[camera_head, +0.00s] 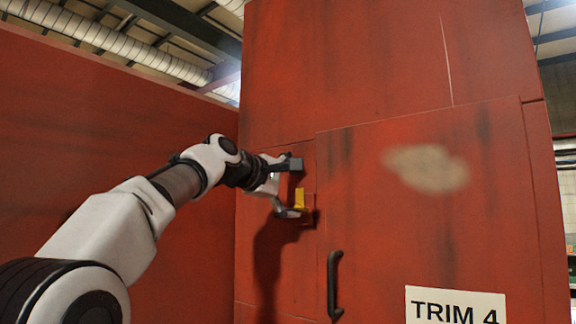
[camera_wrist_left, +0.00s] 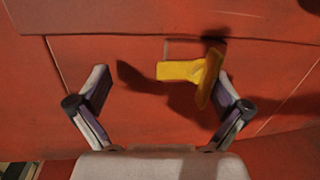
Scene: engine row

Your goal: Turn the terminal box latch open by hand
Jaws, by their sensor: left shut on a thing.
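The yellow terminal box latch (camera_head: 300,201) sits on the red cabinet front, left of the door's black handle. In the left wrist view the latch (camera_wrist_left: 180,70) has a flat arm pointing left and a raised crosspiece at its right end. My left gripper (camera_head: 293,188) is at the latch, one finger above it and one at its lower side. In the left wrist view my left gripper (camera_wrist_left: 160,76) has the latch between its fingers. The right finger is against the crosspiece; a gap shows beside the left finger. My right gripper is out of view.
The red cabinet door (camera_head: 440,240) has a black vertical handle (camera_head: 333,285) below the latch and a "TRIM 4" label (camera_head: 455,305). A red wall (camera_head: 80,130) stands on the left, beside my arm. The space before the door looks clear.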

